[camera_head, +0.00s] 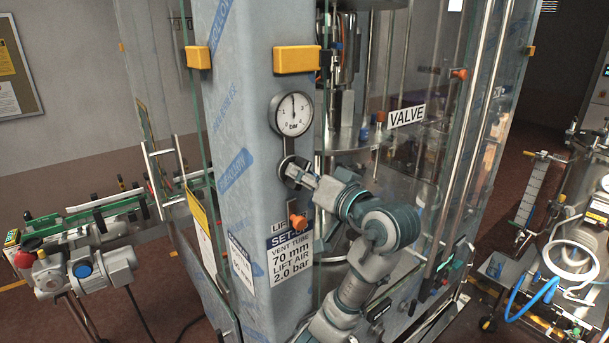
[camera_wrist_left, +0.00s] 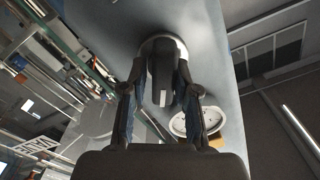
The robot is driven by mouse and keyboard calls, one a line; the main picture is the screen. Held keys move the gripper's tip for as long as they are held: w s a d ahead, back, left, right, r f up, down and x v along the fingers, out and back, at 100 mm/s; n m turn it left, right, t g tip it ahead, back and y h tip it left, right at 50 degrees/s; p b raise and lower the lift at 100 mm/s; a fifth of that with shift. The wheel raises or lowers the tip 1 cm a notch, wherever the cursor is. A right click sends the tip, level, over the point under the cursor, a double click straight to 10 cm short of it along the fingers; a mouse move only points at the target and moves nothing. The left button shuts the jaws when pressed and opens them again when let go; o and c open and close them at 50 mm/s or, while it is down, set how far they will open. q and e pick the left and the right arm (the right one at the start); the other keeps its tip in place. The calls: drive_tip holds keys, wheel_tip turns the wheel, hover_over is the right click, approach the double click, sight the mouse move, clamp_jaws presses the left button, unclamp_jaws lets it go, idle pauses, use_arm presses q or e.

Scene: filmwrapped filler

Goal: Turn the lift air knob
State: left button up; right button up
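The lift air knob, a dark bar-shaped handle on a round base (camera_head: 287,163), sits on the grey column below a round bar gauge (camera_head: 292,114). The gauge needle points about straight up. My left gripper (camera_head: 294,173) is at the knob and partly covers it. In the left wrist view the knob handle (camera_wrist_left: 163,75) stands between the two fingers (camera_wrist_left: 162,80), whose tips lie close against both its sides. The handle looks in line with the fingers. The gauge (camera_wrist_left: 190,122) also shows there, partly behind a finger. My right gripper is not seen.
A settings sign (camera_head: 290,257) reading lift air 2.0 bar is below the knob, with an orange fitting (camera_head: 298,222) just above it. A yellow block (camera_head: 297,59) juts out above the gauge. Glass panels (camera_head: 440,150) and a VALVE label (camera_head: 406,115) are to the right.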

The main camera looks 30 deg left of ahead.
use_arm(q)
clamp_jaws()
drive_tip(key=shift+s, duration=0.1)
drive_tip(key=shift+a, duration=0.1)
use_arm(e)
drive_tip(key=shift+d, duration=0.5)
use_arm(q)
drive_tip(key=shift+f, duration=0.1)
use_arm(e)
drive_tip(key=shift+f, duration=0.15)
use_arm(q)
drive_tip(key=shift+f+n+b, duration=0.15)
drive_tip(key=shift+n+b, duration=0.7)
drive_tip(key=shift+n, duration=0.35)
drive_tip(key=shift+n+b, duration=0.3)
drive_tip(key=shift+n, duration=0.3)
drive_tip(key=shift+n+b, duration=0.35)
drive_tip(key=shift+n, duration=0.85)
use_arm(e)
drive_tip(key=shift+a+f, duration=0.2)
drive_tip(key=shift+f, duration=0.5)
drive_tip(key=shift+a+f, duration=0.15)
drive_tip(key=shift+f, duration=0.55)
